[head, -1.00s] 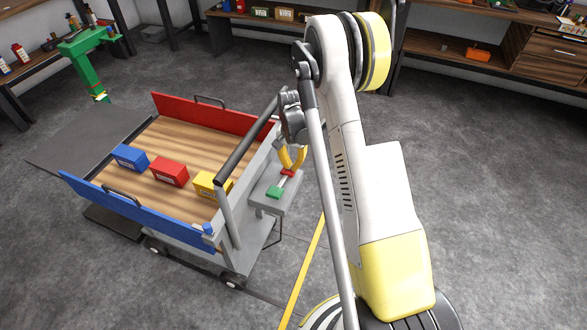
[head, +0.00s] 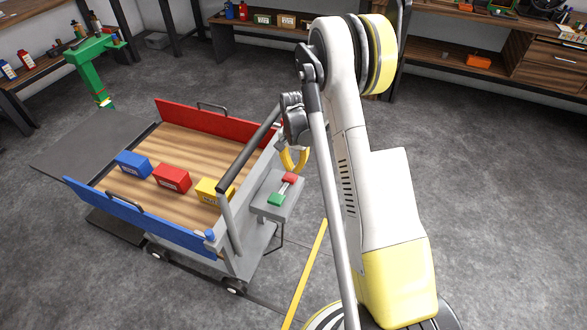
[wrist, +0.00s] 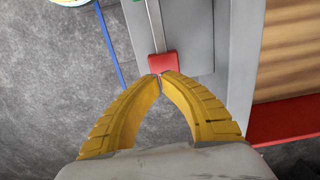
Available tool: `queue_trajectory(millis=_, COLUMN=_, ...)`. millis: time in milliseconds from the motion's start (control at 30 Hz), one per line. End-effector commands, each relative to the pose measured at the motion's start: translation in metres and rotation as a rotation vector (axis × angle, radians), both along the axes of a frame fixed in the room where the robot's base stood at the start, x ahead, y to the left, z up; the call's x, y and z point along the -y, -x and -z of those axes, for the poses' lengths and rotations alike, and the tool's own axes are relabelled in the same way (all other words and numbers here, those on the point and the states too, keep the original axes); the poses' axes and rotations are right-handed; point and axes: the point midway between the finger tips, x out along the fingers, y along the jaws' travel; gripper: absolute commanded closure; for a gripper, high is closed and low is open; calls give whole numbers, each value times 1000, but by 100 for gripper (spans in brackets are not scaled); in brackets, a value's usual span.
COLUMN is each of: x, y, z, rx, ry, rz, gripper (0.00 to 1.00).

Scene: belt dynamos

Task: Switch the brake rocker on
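The brake rocker (head: 284,188) is a grey bar on a small grey shelf at the cart's end. It has a red pad (head: 289,178) at its far end and a green pad (head: 275,199) at its near end. My gripper (head: 292,170) has yellow fingers and hangs by the red end. In the wrist view the fingertips (wrist: 160,75) meet in front of the red pad (wrist: 162,63), overlapping its lower edge. I cannot tell whether they touch it. Nothing shows between the fingers. Which way the rocker is tipped is unclear.
The cart (head: 185,145) has red and blue side walls and carries blue, red and yellow boxes. Its dark handle bar (head: 247,150) rises close to my gripper. A green stand (head: 95,55) is at the back left. Open floor lies right of the shelf.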

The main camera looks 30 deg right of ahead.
Motion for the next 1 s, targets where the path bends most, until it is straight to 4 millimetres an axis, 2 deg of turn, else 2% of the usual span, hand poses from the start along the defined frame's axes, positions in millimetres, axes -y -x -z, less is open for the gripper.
queue_trajectory(millis=400, x=13, y=-9, z=-90, rx=0, ry=0, rz=-2, gripper=100)
queue_trajectory(millis=533, x=16, y=-11, z=-113, rx=0, ry=0, rz=-2, gripper=100)
queue_trajectory(millis=700, x=19, y=-14, z=-129, rx=0, ry=0, rz=-2, gripper=100)
queue_trajectory(millis=1000, x=20, y=-14, z=-132, rx=0, ry=0, rz=-3, gripper=100)
